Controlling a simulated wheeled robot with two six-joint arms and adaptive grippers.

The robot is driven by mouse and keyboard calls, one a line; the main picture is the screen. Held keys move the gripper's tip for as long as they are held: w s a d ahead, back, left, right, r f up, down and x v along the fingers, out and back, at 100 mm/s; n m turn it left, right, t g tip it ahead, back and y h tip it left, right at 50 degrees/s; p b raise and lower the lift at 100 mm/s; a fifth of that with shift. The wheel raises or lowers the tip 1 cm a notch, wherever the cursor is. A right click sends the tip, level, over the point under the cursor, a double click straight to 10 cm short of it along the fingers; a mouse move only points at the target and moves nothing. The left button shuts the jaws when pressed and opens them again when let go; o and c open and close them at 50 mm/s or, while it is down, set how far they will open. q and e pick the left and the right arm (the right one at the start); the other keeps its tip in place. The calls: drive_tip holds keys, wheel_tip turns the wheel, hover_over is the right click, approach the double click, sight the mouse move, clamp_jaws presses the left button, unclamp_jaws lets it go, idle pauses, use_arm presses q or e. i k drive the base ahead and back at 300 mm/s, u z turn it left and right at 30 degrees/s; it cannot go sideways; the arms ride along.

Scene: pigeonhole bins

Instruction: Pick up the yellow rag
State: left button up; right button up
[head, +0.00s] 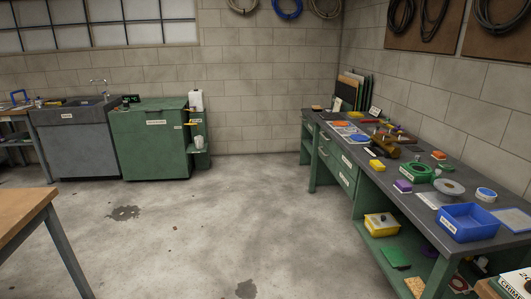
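A small yellow block-like item (377,165) lies on the right workbench, near its front edge. A flat yellow item (354,114) lies farther back on the same bench. Both are too small in the head view to tell whether either is a yellow rag. Neither of my grippers is in view.
The green workbench (335,165) along the right wall holds many small items and a blue bin (468,222). A yellow bin (381,225) sits on its lower shelf. A green cabinet (150,140) and grey sink unit (72,140) stand at the back left. A wooden table (22,215) is at left. Middle floor is clear.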

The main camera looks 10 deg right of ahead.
sight(376, 164)
drive_tip(key=z, duration=0.2)
drive_tip(key=i, duration=1.4)
drive_tip(key=z, duration=1.2)
drive_tip(key=i, duration=1.25)
drive_tip(key=z, duration=0.85)
drive_tip(key=i, duration=0.3)
drive_tip(key=z, duration=0.2)
